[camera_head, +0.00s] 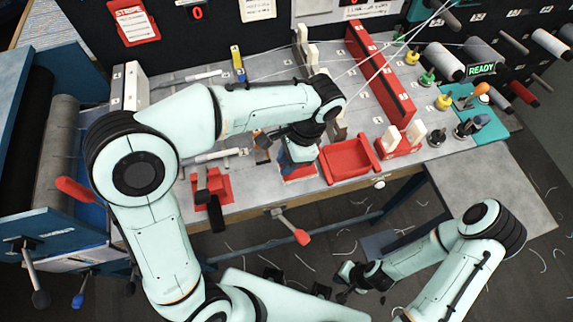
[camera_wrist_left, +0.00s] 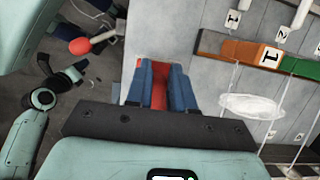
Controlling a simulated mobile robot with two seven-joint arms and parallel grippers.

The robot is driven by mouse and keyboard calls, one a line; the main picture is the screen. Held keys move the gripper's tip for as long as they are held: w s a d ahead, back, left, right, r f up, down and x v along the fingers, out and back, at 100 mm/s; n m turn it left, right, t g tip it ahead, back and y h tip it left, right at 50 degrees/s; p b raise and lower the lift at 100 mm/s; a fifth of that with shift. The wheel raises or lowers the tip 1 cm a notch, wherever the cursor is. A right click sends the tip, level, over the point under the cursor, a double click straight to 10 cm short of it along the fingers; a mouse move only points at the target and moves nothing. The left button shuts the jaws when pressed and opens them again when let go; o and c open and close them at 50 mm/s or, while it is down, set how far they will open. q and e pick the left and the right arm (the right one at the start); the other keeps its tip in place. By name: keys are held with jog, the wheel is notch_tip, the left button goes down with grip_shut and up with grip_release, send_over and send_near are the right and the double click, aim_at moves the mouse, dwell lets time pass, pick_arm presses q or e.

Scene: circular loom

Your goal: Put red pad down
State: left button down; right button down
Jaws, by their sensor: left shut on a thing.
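My left gripper (camera_head: 298,162) points down over the front part of the grey loom table. In the left wrist view its two blue fingers (camera_wrist_left: 160,92) are shut on the red pad (camera_wrist_left: 159,75), which shows as a narrow red strip between them. In the head view a red edge of the pad (camera_head: 300,174) shows just under the fingers, left of the red tray (camera_head: 350,177). Whether the pad touches the table is hard to tell. My right gripper (camera_head: 346,284) hangs low in front of the table, away from the pad; its fingers are too small to read.
A red clamp-like block (camera_head: 213,186) stands left on the table (camera_head: 255,195). A red-tipped lever (camera_head: 300,235) juts from the front edge. A long red bar (camera_head: 382,75), white pegs and taut threads stand behind. Spools and a teal tray (camera_head: 485,125) are at right.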

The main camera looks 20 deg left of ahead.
pick_arm(q)
jog(key=shift+f, duration=1.4)
pick_arm(e)
jog(key=shift+s+f, duration=0.2)
jog(key=shift+f, duration=0.05)
pick_arm(q)
jog(key=shift+f, duration=0.15)
jog(key=c, duration=1)
grip_release()
pick_arm(e)
jog(key=shift+f, duration=0.1)
pick_arm(q)
jog(key=p+v, duration=0.2)
jog(key=v, duration=0.9)
jog(key=shift+d+r, duration=0.1)
jog(key=shift+r, duration=0.15)
jog(key=shift+d+r, duration=0.1)
jog(key=shift+r, duration=0.35)
pick_arm(e)
jog(key=w+r, duration=0.2)
jog(key=r, duration=0.1)
jog(key=shift+w+r, duration=0.2)
jog(key=shift+w, duration=0.1)
